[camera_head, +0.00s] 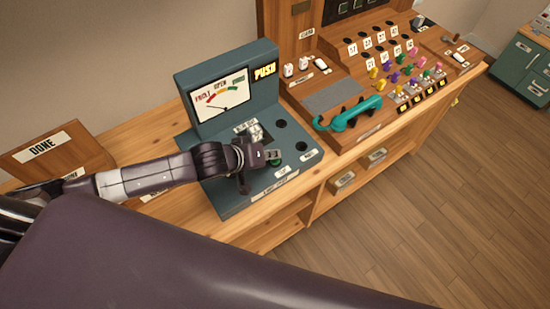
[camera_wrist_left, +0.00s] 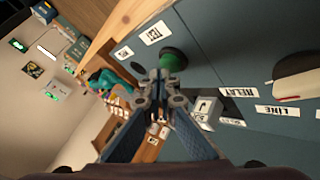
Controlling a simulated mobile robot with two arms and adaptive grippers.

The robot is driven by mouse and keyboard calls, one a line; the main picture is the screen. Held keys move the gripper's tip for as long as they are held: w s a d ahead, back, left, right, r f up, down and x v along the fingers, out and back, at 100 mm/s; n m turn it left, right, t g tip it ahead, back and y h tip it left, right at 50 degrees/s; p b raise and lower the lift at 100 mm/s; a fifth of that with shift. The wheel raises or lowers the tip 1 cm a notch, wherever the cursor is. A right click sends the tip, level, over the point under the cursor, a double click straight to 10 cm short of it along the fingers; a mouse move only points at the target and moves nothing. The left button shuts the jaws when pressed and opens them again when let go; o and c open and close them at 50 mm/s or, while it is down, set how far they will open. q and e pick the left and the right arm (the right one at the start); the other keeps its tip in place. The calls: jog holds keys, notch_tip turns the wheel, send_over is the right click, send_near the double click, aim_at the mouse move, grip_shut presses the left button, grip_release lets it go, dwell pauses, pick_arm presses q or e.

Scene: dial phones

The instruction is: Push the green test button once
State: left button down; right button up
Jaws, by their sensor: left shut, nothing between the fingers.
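The green test button (camera_wrist_left: 173,60) is a round green knob on the blue-grey test box (camera_head: 240,205). In the head view only a sliver of the button (camera_head: 276,163) shows beside my left gripper (camera_head: 272,156). In the left wrist view the gripper (camera_wrist_left: 160,76) is shut and empty, its tips overlapping the button's near edge. I cannot tell whether they touch it. A TEST label (camera_wrist_left: 153,33) lies by the button. The box has a dial meter (camera_head: 223,97) and a yellow PUSH sign (camera_head: 265,71). My right gripper is not in view.
A teal handset (camera_head: 347,114) lies on the wooden switchboard (camera_head: 345,80) with coloured plugs, right of the box. A wooden DONE sign (camera_head: 43,146) stands at left. Dark sockets and RELAY and LINE labels (camera_wrist_left: 239,91) are near the gripper. The wooden floor (camera_head: 430,180) is clear.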

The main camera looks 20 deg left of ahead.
aim_at(273, 161)
pick_arm(q)
jog(key=shift+f, duration=0.55)
dwell(0.7)
jog(key=shift+r, duration=0.1)
jog(key=shift+r+p, duration=0.85)
jog(key=shift+p, duration=0.1)
notch_tip(273, 161, up, 5)
jog(key=p, duration=0.5)
jog(key=shift+p, duration=0.3)
jog(key=shift+s+f, duration=0.1)
